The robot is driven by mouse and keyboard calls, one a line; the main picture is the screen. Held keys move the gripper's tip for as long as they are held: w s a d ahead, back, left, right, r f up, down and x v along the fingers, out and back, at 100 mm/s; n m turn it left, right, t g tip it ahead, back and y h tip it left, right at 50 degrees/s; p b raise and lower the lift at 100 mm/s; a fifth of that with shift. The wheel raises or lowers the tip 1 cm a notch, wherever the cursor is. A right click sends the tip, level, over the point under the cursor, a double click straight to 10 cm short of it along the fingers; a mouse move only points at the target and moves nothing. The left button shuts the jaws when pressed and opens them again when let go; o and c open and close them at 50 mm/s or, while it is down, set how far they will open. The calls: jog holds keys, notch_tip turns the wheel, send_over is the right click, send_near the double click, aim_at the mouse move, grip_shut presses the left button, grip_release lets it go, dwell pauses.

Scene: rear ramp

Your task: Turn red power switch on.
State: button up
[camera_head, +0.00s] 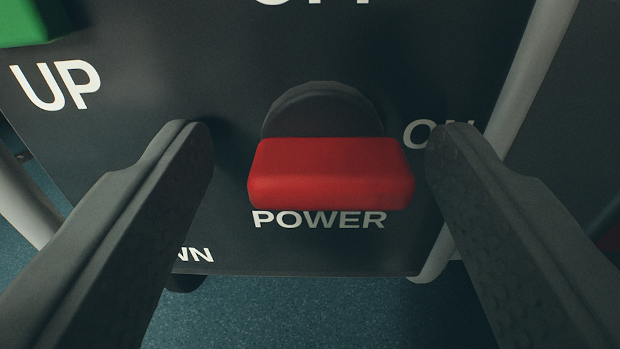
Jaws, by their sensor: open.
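The red power switch (331,174) is in the middle of the camera_head view, a wide red handle in front of a dark round base (322,110). Its long side lies level in the picture. The word POWER is printed below it, ON to its right, and a cut-off word at the top edge. My gripper (318,132) is open, with one dark finger on each side of the red handle. A gap shows on the left, and a narrower one on the right. The right fingertip partly covers the word ON.
A dark control panel (235,85) carries the switch. A green control (28,22) is at the top left, near the word UP. Pale tubes run along the panel's left and right (530,65) sides. Blue-green floor (290,315) shows below.

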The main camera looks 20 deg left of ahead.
jog(key=v, duration=1.1)
jog(key=shift+s, duration=0.4)
jog(key=shift+r, duration=0.1)
